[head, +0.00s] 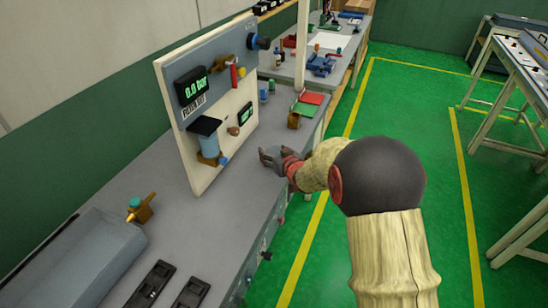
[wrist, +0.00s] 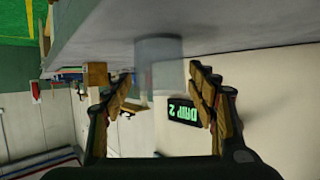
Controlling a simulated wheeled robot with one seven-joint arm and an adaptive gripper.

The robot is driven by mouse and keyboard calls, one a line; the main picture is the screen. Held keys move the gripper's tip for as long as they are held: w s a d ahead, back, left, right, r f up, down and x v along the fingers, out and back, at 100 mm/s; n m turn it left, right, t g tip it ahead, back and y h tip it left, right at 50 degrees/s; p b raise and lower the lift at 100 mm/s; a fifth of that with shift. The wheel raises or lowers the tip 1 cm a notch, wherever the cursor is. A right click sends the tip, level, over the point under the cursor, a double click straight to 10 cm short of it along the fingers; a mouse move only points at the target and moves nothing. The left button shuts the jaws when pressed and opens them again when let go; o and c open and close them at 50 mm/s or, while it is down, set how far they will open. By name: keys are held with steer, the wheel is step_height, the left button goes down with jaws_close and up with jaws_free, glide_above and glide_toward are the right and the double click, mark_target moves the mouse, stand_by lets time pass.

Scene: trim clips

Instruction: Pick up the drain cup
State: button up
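The drain cup (wrist: 158,50) looks like a translucent grey cylinder standing on the grey bench top in the wrist view, which is upside down. It lies ahead of my gripper (wrist: 161,78), roughly centred between the two fingers. The fingers are spread apart with a clear gap and do not visibly hold the cup. In the head view my gripper (head: 268,157) is low over the bench near its right edge, right of the upright panel. The cup is hard to tell from the gripper there.
The upright panel (head: 176,130) carries a 0.0 bar display, a blue bowl and a small display (head: 245,113), which reads DRIP 2 in the wrist view (wrist: 184,110). A brown block (head: 294,120) stands beyond my gripper. Black trays (head: 152,286) and a grey case (head: 85,255) lie nearer.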

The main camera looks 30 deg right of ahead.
steer(key=c, duration=1)
